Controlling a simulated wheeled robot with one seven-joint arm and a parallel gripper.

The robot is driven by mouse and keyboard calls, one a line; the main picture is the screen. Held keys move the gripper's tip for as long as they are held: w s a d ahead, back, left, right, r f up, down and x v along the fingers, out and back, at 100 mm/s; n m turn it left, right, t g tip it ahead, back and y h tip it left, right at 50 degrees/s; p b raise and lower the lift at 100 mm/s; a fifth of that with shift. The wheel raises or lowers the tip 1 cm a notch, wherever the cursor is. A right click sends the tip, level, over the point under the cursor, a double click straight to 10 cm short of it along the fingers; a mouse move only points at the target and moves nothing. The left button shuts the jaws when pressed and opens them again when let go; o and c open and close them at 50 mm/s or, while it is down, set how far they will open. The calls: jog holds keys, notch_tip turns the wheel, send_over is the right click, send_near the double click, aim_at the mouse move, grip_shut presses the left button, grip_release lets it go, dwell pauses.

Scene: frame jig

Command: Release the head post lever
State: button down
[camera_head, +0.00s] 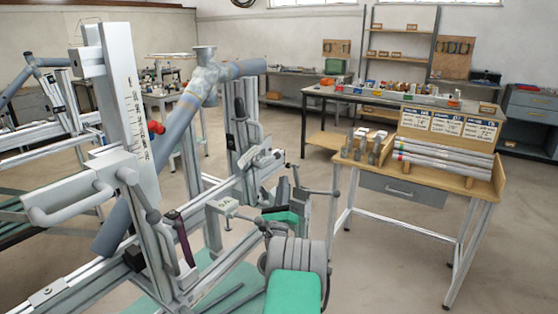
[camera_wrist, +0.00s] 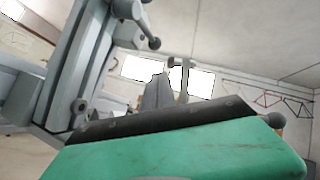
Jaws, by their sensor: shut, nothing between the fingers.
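A tall grey post with a scale (camera_head: 130,100) stands at the left of the jig in the head view. A second upright (camera_head: 242,125) with dark parts stands farther back. I cannot tell which one is the head post. My gripper (camera_head: 288,186) is near the jig's middle, right of the second upright, shut and empty. In the wrist view my gripper's fingers (camera_wrist: 160,92) point up past its green body. A grey post (camera_wrist: 85,65) and a ball-ended lever (camera_wrist: 138,22) are to their upper left, apart from them.
A grey-blue bicycle frame (camera_head: 178,125) is mounted in the jig. A wooden bench (camera_head: 440,175) with tubes and labelled cards stands at the right, and a longer workbench (camera_head: 385,98) behind it. Floor is clear between the jig and the right bench.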

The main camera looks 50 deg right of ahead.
aim_at(268, 160)
jog(key=r+p, duration=0.1)
jog(key=w+r+p, duration=0.2)
jog(key=r, duration=0.1)
jog(key=shift+w+d+r+p, duration=0.1)
jog(key=shift+w+d+p, duration=0.05)
jog(key=shift+d+p, duration=0.2)
jog(key=shift+f+n+t+b, duration=0.25)
jog(key=shift+n+t+b, duration=0.05)
jog(key=shift+b, duration=1.05)
jog(key=shift+d+r+n+t+h+b, duration=0.1)
jog(key=shift+r+n+t+h+b, duration=0.2)
jog(key=shift+b, duration=0.4)
